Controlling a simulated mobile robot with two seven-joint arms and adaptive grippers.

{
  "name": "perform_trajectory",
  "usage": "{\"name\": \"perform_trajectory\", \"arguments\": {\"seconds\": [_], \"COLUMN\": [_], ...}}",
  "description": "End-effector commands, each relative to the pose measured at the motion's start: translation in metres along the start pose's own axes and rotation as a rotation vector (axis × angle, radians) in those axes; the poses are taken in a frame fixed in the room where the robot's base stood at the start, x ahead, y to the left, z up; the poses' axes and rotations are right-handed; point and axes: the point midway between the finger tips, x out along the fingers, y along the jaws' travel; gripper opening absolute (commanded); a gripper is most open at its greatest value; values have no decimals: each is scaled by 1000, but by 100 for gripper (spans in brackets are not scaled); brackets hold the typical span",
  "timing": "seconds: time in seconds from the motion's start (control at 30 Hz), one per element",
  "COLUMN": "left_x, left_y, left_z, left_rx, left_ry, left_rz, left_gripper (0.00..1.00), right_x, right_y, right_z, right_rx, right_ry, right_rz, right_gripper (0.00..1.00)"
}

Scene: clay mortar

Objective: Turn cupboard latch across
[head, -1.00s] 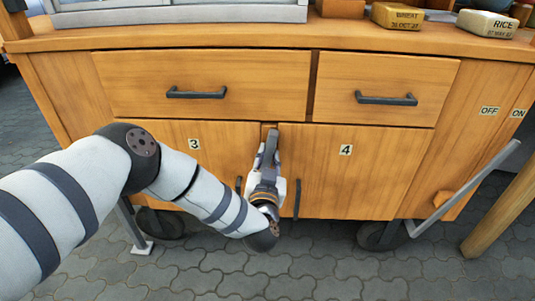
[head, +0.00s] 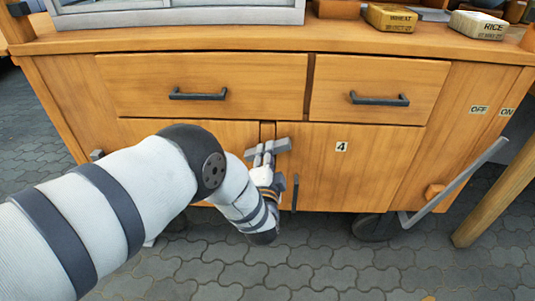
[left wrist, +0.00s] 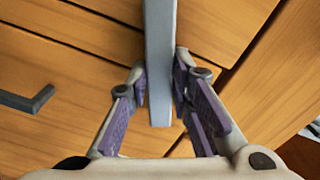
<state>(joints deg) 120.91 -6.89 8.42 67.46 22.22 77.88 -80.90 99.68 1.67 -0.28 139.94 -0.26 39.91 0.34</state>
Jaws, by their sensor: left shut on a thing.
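The cupboard latch (head: 283,145) is a grey bar at the top of the seam between the two doors. It lies nearly level, tilted slightly, and spans the seam onto both doors. My left gripper (head: 264,158) is shut on the latch from below and in front. In the left wrist view the latch (left wrist: 160,40) runs between the two purple-padded fingers of the left gripper (left wrist: 158,88). Door 4 (head: 370,170) is flush at the right; the left door (head: 150,127) is mostly hidden by my arm. My right gripper is not in view.
Two drawers with dark handles (head: 198,95) (head: 380,99) sit above the doors. A vertical door handle (head: 295,192) is close to the right of my gripper. A grey lever (head: 455,185) stands at the right, below OFF and ON labels. Paving surrounds the wheeled cupboard.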

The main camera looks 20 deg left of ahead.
Motion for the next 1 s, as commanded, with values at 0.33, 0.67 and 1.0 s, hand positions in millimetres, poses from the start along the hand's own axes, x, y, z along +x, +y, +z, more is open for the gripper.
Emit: {"name": "perform_trajectory", "arguments": {"seconds": [0.33, 0.67, 1.0], "left_x": [-1, -1, 0], "left_y": [2, 2, 1], "left_z": [2, 2, 3], "left_rx": [264, 399, 434], "left_ry": [-3, -4, -6], "left_rz": [3, 3, 2], "left_gripper": [0, 0, 0], "right_x": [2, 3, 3], "right_y": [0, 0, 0], "right_z": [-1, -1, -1], "right_rx": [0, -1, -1], "right_ry": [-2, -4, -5], "right_rz": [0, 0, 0], "right_gripper": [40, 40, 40]}}
